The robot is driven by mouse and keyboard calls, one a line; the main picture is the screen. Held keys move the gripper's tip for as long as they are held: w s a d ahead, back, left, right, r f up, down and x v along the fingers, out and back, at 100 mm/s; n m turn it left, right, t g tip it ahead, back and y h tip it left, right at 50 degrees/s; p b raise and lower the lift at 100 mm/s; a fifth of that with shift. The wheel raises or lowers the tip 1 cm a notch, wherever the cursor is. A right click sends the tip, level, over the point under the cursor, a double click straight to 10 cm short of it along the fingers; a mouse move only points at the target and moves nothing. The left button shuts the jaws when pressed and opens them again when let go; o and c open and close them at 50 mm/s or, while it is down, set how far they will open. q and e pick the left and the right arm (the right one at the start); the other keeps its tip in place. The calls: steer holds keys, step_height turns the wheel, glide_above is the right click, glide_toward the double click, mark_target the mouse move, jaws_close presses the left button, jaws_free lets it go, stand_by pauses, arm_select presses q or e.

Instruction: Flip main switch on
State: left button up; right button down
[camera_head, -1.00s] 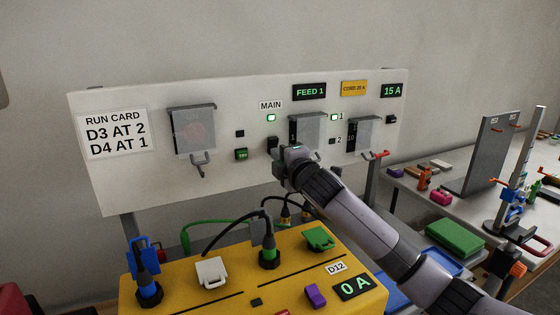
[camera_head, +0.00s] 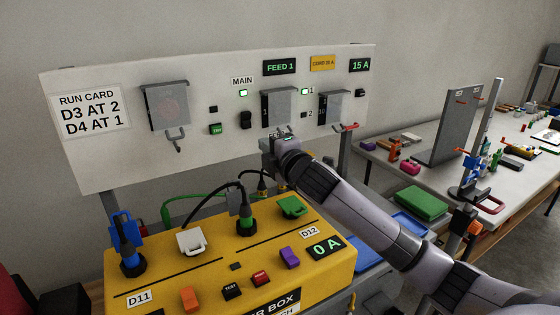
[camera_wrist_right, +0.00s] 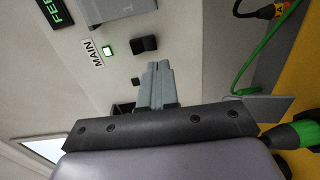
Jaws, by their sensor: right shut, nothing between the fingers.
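The black main rocker switch (camera_head: 246,120) sits on the white panel below the MAIN label (camera_head: 243,81) and a lit green lamp (camera_head: 243,93). The switch also shows in the right wrist view (camera_wrist_right: 145,44), with its lit lamp (camera_wrist_right: 109,47) beside it. My right gripper (camera_head: 268,146) is shut and empty, below and a little right of the switch and apart from it. In the right wrist view its closed fingers (camera_wrist_right: 158,68) point toward the switch with a gap. The left gripper is not in view.
The yellow box (camera_head: 220,245) with plugs, covers and a 0 A display (camera_head: 327,247) stands below the panel. Clear-covered switches (camera_head: 278,108) flank the main switch. A run card (camera_head: 90,113) hangs at left. A cluttered table (camera_head: 440,165) stands at right.

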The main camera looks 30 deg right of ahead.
steer(key=shift+s+a+f+b, duration=0.1)
steer(key=shift+s+f+b, duration=0.1)
steer(key=shift+s, duration=1.2)
steer(key=shift+s+a+f+b, duration=0.1)
steer(key=shift+s+b, duration=0.05)
steer(key=shift+s, duration=1.2)
